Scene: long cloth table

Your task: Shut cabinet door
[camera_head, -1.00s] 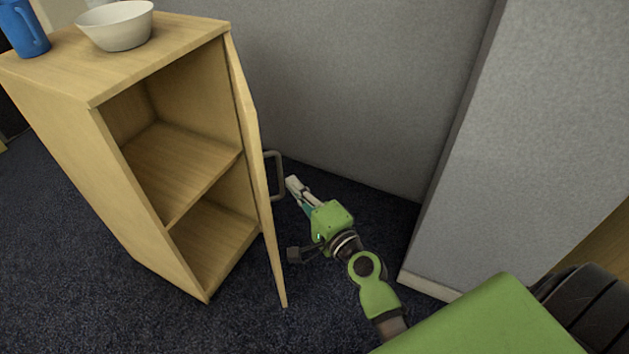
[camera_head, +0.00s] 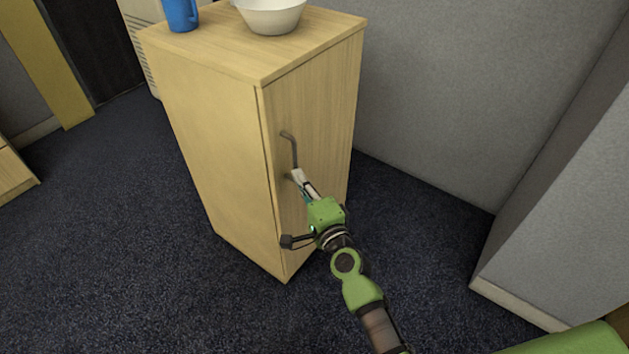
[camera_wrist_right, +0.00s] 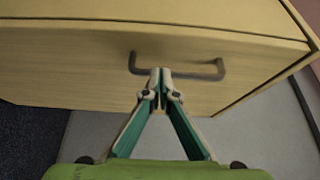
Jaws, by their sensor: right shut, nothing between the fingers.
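The wooden cabinet (camera_head: 222,150) stands upright on the carpet. Its door (camera_head: 325,110) lies flat over the front, with no gap that I can see, and the shelves inside are hidden. A grey bar handle (camera_head: 291,150) is on the door; it also shows in the right wrist view (camera_wrist_right: 207,75). My right gripper (camera_head: 297,176) is shut and empty, its fingertips at the lower end of the handle. In the right wrist view its closed fingertips (camera_wrist_right: 160,74) are at the handle, over the door face; whether they touch is unclear. My left gripper is not in view.
A white bowl (camera_head: 270,14) and a blue cup (camera_head: 181,14) stand on the cabinet top. A grey partition wall (camera_head: 440,100) rises behind the cabinet, and another panel (camera_head: 570,190) stands at the right. Dark carpet (camera_head: 120,250) is free at the left.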

